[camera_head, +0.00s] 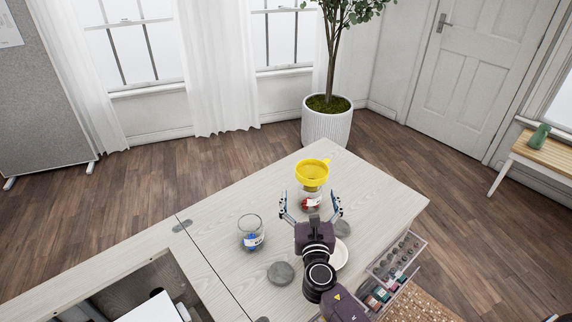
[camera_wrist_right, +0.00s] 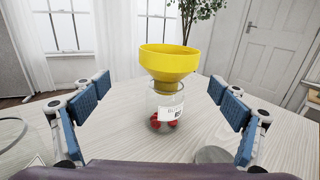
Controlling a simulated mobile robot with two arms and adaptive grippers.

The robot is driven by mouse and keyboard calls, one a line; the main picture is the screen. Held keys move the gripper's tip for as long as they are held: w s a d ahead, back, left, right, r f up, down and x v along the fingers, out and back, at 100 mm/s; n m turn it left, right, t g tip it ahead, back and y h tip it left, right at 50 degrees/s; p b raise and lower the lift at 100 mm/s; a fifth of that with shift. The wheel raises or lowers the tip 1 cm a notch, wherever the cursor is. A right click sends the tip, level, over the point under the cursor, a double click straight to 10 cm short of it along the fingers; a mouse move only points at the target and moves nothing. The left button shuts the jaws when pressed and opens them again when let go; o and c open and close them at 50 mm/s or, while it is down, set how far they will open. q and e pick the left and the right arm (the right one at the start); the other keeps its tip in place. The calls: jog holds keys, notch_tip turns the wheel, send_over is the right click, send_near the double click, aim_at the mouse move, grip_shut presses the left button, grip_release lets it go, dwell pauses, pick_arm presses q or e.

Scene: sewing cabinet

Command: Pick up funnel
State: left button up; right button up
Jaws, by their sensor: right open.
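The yellow funnel (camera_head: 312,173) sits upright in the mouth of a glass jar (camera_head: 311,203) on the cabinet top. The jar holds red pieces and has a white label. In the right wrist view the funnel (camera_wrist_right: 169,62) is straight ahead, above the jar (camera_wrist_right: 165,108). My right gripper (camera_head: 310,203) is open, with its blue-padded fingers spread to either side of the jar in the head view. In the right wrist view the fingers (camera_wrist_right: 160,100) are apart, with nothing between the pads, and the funnel stands beyond them. My left gripper is out of view.
A second glass jar (camera_head: 251,233) with blue pieces stands to the left. A grey disc (camera_head: 281,273) and a white dish (camera_head: 341,254) lie near my right arm. An open clear drawer (camera_head: 398,256) of spools sticks out at the right. The top's far corner is clear.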

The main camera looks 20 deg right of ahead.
aim_at(312, 185)
jog(key=shift+w, duration=0.45)
jog(key=shift+w+d+r+h, duration=0.1)
jog(key=shift+w+d+h, duration=0.15)
jog(key=shift+w+h, duration=0.05)
jog(key=shift+w+d+r+m+p, duration=0.25)
jog(key=shift+w+d+m+p, duration=0.05)
jog(key=shift+w+d, duration=0.7)
jog(key=shift+w+d+r+p, duration=0.2)
jog(key=shift+w+d, duration=0.1)
jog(key=shift+w, duration=0.3)
jog(key=shift+w+d+r+p, duration=0.15)
jog(key=shift+w+d, duration=0.15)
jog(key=shift+w, duration=0.25)
jog(key=shift+x, duration=0.9)
jog(key=shift+f, duration=0.15)
jog(key=shift+a, duration=0.1)
jog(key=c, duration=1)
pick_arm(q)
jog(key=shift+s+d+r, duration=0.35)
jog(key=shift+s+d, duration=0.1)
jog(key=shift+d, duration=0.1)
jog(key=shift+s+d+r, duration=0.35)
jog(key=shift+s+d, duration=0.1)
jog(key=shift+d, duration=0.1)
pick_arm(e)
jog(key=shift+c, duration=0.4)
